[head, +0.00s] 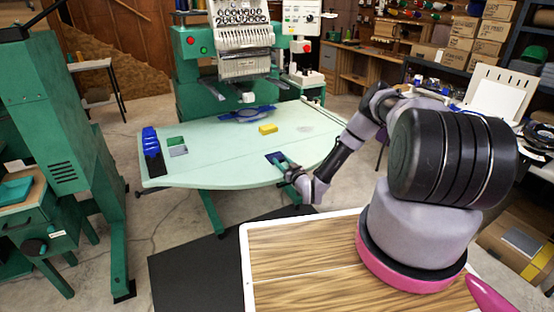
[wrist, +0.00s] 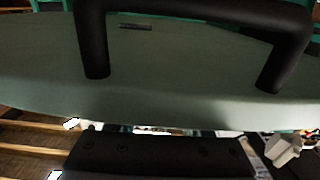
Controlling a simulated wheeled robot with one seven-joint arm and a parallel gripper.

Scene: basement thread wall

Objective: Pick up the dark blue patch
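The dark blue patch (head: 274,156) lies flat on the pale green table near its front edge in the head view. My gripper (head: 284,164) is at that edge, right beside the patch in the picture. I cannot tell whether they touch. In the wrist view the two dark fingers of my gripper (wrist: 184,82) stand wide apart with nothing held between them. A small dark flat strip (wrist: 136,27) lies on the table beyond the fingers there. I cannot tell whether it is the patch.
The table (head: 225,165) also bears a yellow block (head: 268,129), a green patch (head: 175,142), a grey patch (head: 178,151) and a dark rack with blue pieces (head: 151,142). A blue hoop (head: 250,115) lies under the embroidery machine (head: 232,40). The table's front middle is clear.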

